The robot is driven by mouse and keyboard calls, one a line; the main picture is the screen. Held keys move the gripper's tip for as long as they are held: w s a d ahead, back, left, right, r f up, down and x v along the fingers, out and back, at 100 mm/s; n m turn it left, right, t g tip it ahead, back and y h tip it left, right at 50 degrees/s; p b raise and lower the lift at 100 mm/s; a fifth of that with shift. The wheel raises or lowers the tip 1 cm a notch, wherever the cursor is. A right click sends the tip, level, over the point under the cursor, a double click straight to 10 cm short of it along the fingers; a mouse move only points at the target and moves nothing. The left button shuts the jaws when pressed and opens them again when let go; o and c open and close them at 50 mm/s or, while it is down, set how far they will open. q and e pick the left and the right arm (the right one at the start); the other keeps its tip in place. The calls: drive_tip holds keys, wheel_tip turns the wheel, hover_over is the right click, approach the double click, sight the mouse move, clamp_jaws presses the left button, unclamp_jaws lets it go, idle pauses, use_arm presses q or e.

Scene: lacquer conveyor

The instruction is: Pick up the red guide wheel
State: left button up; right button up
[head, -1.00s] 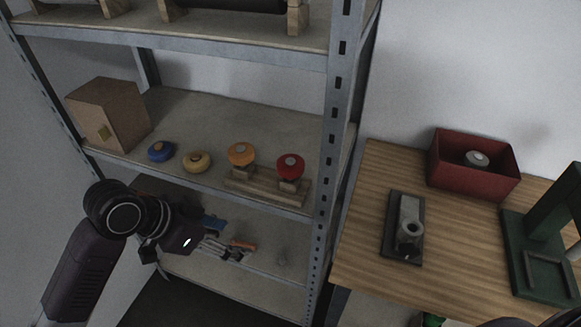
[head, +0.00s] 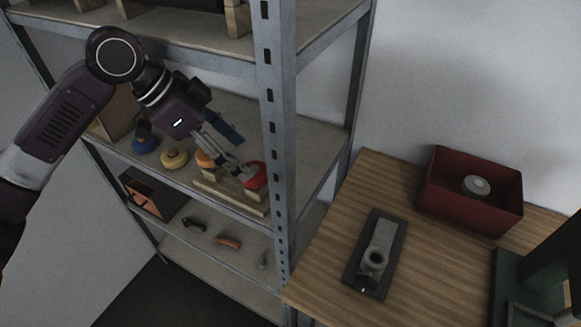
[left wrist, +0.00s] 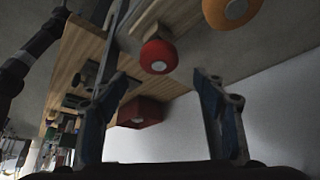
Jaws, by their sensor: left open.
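The red guide wheel (head: 257,178) sits on a wooden stand on the middle shelf, near the right post. It is partly hidden behind my left gripper (head: 243,160) in the head view. The left wrist view shows the red wheel (left wrist: 157,57) with its pale hub, just beyond and between the tips of my open left gripper (left wrist: 160,85). The fingers hold nothing, and I see a gap between them and the wheel. My right gripper is in neither view.
The orange wheel (head: 204,159) stands beside the red one, partly hidden; yellow (head: 174,158) and blue (head: 145,144) wheels lie to the left. The shelf post (head: 279,130) is close on the right. A wooden table (head: 325,255) holds a red bin (head: 450,206) and a grey fixture (head: 377,250).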

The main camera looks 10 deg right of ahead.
sight(254, 170)
use_arm(q)
drive_tip(key=shift+d+f, duration=0.15)
drive_tip(key=shift+f, duration=0.05)
wheel_tip(254, 170, down, 3)
drive_tip(key=shift+d+f+p, duration=0.1)
drive_tip(key=shift+f+p, duration=0.05)
drive_tip(key=shift+p, duration=0.45)
drive_tip(key=x, duration=0.2)
drive_tip(key=shift+d+f, duration=0.2)
drive_tip(key=shift+d, duration=0.25)
drive_tip(key=shift+d+f, duration=0.15)
drive_tip(key=shift+f, duration=0.2)
drive_tip(key=c, duration=1.3)
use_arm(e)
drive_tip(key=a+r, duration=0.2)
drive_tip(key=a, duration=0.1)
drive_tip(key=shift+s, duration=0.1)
